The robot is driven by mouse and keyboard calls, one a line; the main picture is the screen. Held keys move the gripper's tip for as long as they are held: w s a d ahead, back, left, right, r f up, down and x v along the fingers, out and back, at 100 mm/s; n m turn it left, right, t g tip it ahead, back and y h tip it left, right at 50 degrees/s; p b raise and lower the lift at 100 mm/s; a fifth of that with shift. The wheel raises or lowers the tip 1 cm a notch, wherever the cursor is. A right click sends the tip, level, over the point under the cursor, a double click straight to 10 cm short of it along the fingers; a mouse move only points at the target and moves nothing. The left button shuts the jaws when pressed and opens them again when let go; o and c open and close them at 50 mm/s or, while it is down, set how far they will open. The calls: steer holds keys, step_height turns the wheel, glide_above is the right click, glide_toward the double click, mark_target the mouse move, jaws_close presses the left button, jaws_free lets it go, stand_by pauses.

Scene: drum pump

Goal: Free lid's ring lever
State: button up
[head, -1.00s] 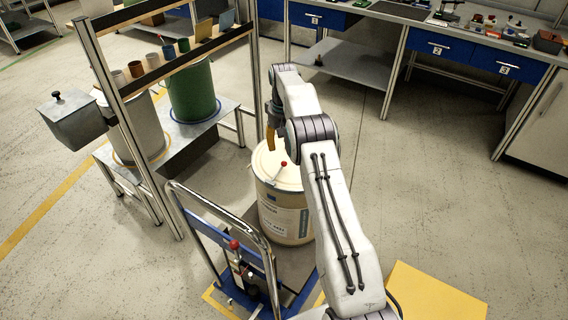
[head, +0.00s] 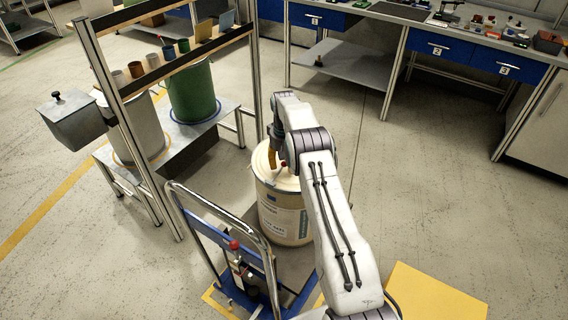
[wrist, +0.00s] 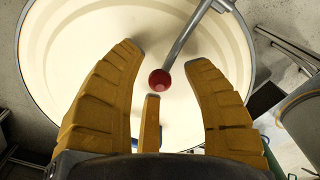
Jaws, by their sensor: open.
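A cream drum (head: 285,213) with a label stands on the blue trolley, its pale lid (head: 266,166) on top. In the wrist view the lid (wrist: 75,40) fills much of the picture. The ring lever (wrist: 188,36) is a grey metal rod reaching from a clamp at the lid's upper right rim to a red knob (wrist: 161,81). My gripper (wrist: 167,72) has orange fingers spread open, and the red knob shows between their tips. The gripper also shows over the lid in the head view (head: 272,158). I cannot tell whether a finger touches the knob.
The blue trolley (head: 226,252) has a tall chrome handle in front of the drum. A rack (head: 130,80) with a green drum (head: 192,92) stands at left. A workbench with blue drawers (head: 440,48) is at the back.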

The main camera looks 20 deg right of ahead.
jaws_close()
stand_by(0.5)
